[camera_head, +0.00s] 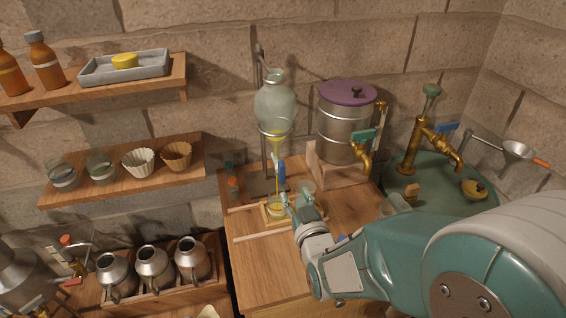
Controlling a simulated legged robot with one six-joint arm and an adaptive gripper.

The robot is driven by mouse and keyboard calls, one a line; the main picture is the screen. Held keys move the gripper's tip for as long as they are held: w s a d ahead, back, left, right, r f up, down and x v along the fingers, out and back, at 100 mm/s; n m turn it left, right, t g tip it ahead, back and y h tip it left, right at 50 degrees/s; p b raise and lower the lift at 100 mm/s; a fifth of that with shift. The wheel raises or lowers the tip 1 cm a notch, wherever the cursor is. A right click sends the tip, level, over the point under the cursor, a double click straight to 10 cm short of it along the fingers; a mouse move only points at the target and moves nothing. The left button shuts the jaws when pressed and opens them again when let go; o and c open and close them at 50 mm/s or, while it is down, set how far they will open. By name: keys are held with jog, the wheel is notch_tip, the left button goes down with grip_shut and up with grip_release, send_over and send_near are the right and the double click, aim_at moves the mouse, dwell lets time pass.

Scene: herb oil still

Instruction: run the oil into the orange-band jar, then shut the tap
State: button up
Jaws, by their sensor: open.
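A glass separating funnel (274,103) hangs on a stand above the wooden bench. Yellow oil (276,139) sits in its narrow lower end. The blue tap handle (282,172) below it looks upright. A thin yellow stream (276,188) shows under the tap, running down to a small glass jar (275,210) on a wooden block. The jar has yellow in it; I cannot clearly make out its band colour. My gripper (294,200) is open, just right of the jar and below the tap handle. It partly hides the jar's right side.
A glass vessel (307,187) stands behind my gripper. A steel pot with purple lid (347,93) and brass tap stands right on a wooden stand. A green basin (440,172) with a brass pump is farther right. Wooden rails (262,233) lie on the bench; its front left is clear.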

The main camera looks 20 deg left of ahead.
aim_at(284, 171)
jog(key=x, duration=1)
jog(key=shift+w+a, duration=0.3)
grip_shut()
